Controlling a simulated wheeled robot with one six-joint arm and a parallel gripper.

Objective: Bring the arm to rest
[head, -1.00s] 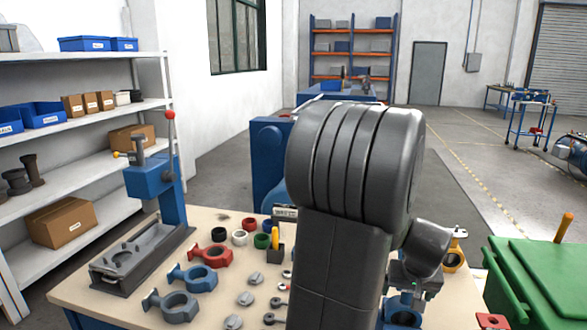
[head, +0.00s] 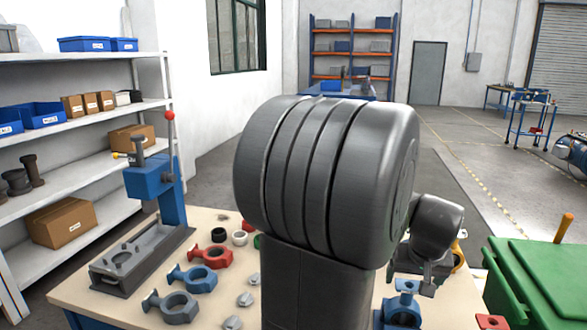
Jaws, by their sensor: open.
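My dark grey arm (head: 320,185) fills the middle of the head view and hides much of the workbench (head: 215,305). My gripper (head: 428,284) shows small at the right of the arm, below its rounded wrist, and points down over the right part of the bench. It is open and I see nothing held in it. A blue valve body (head: 403,306) stands on the bench just left of and below it in the picture. I cannot tell the exact gap between them.
A blue press (head: 153,180) with a red-knobbed lever stands at the bench's left. Red (head: 211,256), blue (head: 193,277) and grey (head: 176,306) valve bodies lie near it. A green bin (head: 550,275) stands at right. White shelves (head: 90,140) line the left wall.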

